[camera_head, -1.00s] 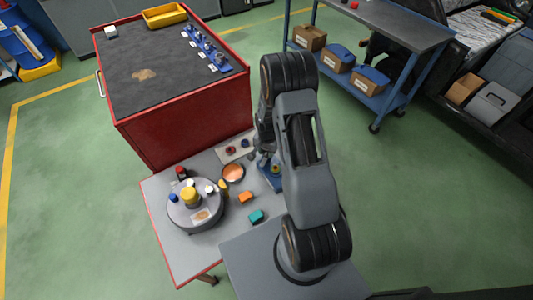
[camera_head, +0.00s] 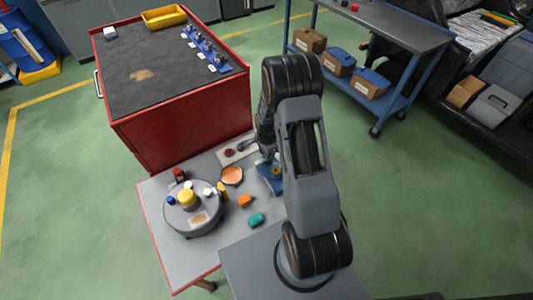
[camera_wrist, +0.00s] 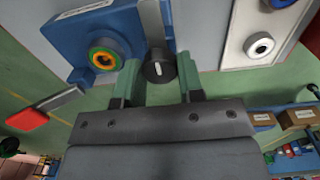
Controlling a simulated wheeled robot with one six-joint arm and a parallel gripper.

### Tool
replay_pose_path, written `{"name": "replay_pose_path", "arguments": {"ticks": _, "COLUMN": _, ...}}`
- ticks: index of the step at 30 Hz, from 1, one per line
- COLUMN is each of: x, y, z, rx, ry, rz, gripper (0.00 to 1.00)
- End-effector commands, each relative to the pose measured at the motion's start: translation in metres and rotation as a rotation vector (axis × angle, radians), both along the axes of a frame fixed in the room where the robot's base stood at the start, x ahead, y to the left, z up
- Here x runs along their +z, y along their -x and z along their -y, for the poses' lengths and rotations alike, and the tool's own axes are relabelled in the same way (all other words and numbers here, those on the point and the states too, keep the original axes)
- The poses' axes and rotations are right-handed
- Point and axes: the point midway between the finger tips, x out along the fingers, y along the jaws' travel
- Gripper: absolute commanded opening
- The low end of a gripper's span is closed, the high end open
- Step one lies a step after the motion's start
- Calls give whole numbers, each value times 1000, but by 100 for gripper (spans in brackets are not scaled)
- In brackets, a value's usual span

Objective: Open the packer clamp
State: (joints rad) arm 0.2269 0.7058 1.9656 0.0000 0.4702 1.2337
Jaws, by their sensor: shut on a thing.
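The packer clamp seems to be the blue block (camera_wrist: 95,40) with an orange and green ring, at the upper left of the wrist view. A flat grey lever (camera_wrist: 150,20) with a dark round knob (camera_wrist: 159,72) lies beside it. My gripper (camera_wrist: 158,60) has its two green fingers on either side of the knob and is shut on it. In the head view the blue block (camera_head: 268,186) is partly covered by my arm, at the bench's right edge. My fingers there are mostly hidden.
The grey bench (camera_head: 171,250) carries a round turntable (camera_head: 193,224), an orange dish (camera_head: 232,175), orange and teal blocks, and a white plate (camera_wrist: 233,50) with a ringed hole. A red cabinet (camera_head: 190,125) stands behind.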

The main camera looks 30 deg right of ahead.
Motion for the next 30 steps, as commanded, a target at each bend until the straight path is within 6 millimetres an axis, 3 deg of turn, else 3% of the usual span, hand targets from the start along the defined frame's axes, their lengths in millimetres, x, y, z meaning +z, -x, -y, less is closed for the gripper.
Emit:
{"name": "replay_pose_path", "arguments": {"ticks": 14, "x": 0, "y": 0, "z": 0, "rx": -14, "ry": 0, "rz": 1, "gripper": 12}}
{"name": "replay_pose_path", "arguments": {"ticks": 15, "x": 0, "y": 0, "z": 0, "rx": -13, "ry": 0, "rz": 1, "gripper": 37}}
{"name": "replay_pose_path", "arguments": {"ticks": 21, "x": 0, "y": 0, "z": 0, "rx": -12, "ry": 0, "rz": 0, "gripper": 56}}
{"name": "replay_pose_path", "arguments": {"ticks": 23, "x": 0, "y": 0, "z": 0, "rx": -12, "ry": 0, "rz": 0, "gripper": 61}}
{"name": "replay_pose_path", "arguments": {"ticks": 30, "x": 1, "y": 0, "z": 0, "rx": -11, "ry": 0, "rz": 0, "gripper": 61}}
